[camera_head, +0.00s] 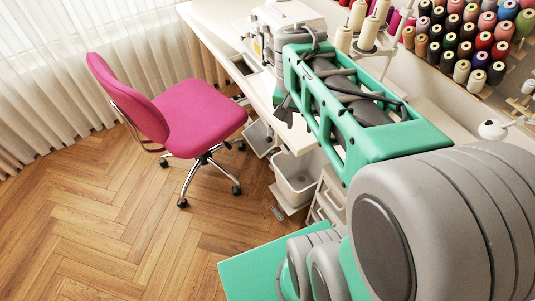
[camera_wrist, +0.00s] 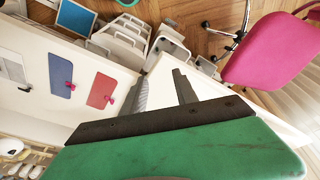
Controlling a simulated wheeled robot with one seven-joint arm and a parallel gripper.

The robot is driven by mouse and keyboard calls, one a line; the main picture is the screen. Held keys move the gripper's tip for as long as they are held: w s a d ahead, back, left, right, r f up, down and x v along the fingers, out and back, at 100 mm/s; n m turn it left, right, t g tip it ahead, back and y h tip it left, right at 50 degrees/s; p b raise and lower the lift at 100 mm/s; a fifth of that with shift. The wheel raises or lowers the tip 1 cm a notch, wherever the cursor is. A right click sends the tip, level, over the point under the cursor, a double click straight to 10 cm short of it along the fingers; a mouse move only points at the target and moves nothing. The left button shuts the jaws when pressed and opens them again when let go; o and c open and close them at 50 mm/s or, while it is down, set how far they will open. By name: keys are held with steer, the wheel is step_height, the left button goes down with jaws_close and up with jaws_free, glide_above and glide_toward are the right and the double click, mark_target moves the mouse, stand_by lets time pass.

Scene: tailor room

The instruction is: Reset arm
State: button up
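My gripper (camera_head: 284,112) points down over the white table (camera_head: 217,38), beside the sewing machine (camera_head: 268,40) in the head view. In the wrist view my gripper (camera_wrist: 160,82) shows two fingers with a gap between them. It is open, and nothing shows between the fingers but the white table top (camera_wrist: 162,92). My green and grey arm stretches from the lower right of the head view toward the table and hides part of it.
A pink chair (camera_head: 200,115) stands on the wooden floor, left of the table. White bins (camera_head: 297,180) stand below the table edge. Thread spools (camera_head: 462,70) line the wall at upper right. Blue (camera_wrist: 61,75) and red (camera_wrist: 101,90) pieces lie in the wrist view. Floor at lower left is clear.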

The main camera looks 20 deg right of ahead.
steer(key=s+a+f+n+y, duration=0.1)
steer(key=s+a+n, duration=0.1)
steer(key=a+n, duration=0.2)
steer(key=s+a+f+n+t+y, duration=0.1)
steer(key=s+a+f+n, duration=0.1)
steer(key=a, duration=0.6)
steer(key=shift+s+n, duration=0.45)
steer(key=shift+n, duration=0.45)
steer(key=shift+d, duration=0.1)
step_height(320, 180, up, 3)
steer(key=shift+w+f+t+p, duration=0.1)
steer(key=shift+t+p, duration=0.2)
steer(key=shift+p, duration=0.85)
